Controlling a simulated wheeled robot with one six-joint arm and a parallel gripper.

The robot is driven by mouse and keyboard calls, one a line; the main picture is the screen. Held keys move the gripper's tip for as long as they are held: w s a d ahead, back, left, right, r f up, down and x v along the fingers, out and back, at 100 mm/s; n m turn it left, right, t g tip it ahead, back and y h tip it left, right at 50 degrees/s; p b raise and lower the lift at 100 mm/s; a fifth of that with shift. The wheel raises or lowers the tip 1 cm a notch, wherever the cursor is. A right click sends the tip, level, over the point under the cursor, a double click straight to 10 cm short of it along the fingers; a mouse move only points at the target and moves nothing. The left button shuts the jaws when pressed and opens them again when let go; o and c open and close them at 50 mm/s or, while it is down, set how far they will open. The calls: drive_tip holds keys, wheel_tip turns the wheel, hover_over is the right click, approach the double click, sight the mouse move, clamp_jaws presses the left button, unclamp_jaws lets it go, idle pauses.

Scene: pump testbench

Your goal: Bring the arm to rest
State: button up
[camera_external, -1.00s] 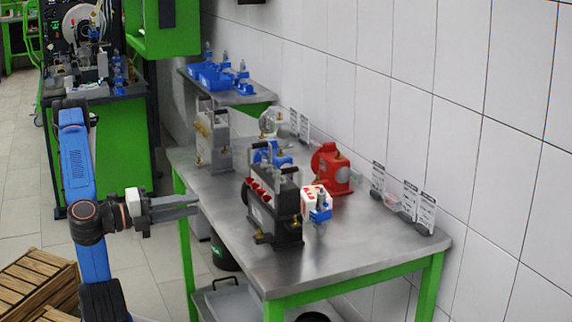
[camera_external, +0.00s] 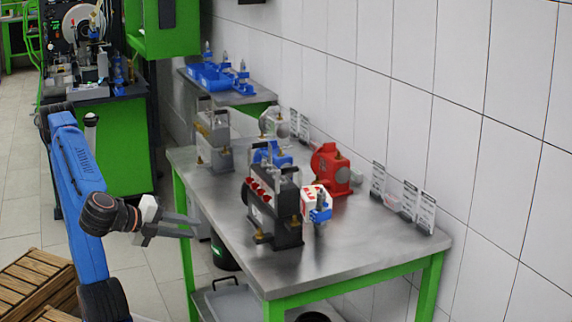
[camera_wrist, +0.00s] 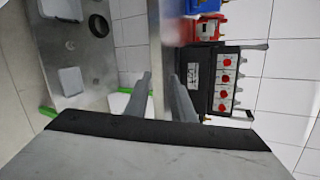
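My gripper (camera_external: 192,226) is at the left of the metal table, just off its left edge, with the fingers pointing right toward the tabletop. In the wrist view the two fingers (camera_wrist: 163,92) stand apart with nothing between them, so it is open and empty. My arm is raised on the left side of the external view, with its wrist bent toward the table. The black test device with red knobs (camera_external: 272,208) stands upright on the table, to the right of my gripper and apart from it. It also shows in the wrist view (camera_wrist: 224,82).
The steel table (camera_external: 345,248) has green legs. A red pump (camera_external: 330,170), a red-white-blue part (camera_external: 316,204), a grey device (camera_external: 213,140) and upright cards (camera_external: 427,212) stand on it. Wooden crates (camera_external: 38,288) are on the floor at lower left. A white tiled wall is behind.

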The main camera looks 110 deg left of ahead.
drive_tip(key=s+f+n+g+h, duration=0.4)
drive_tip(key=s+f, duration=0.2)
drive_tip(key=f, duration=0.4)
drive_tip(key=s+d+f+n+t+h, duration=0.1)
drive_tip(key=s+d+f+n+h, duration=0.1)
drive_tip(key=d+n+h, duration=0.4)
drive_tip(key=shift+d+f+h, duration=0.3)
drive_tip(key=shift+f+h, duration=0.1)
drive_tip(key=shift+f, duration=0.45)
idle(1.5)
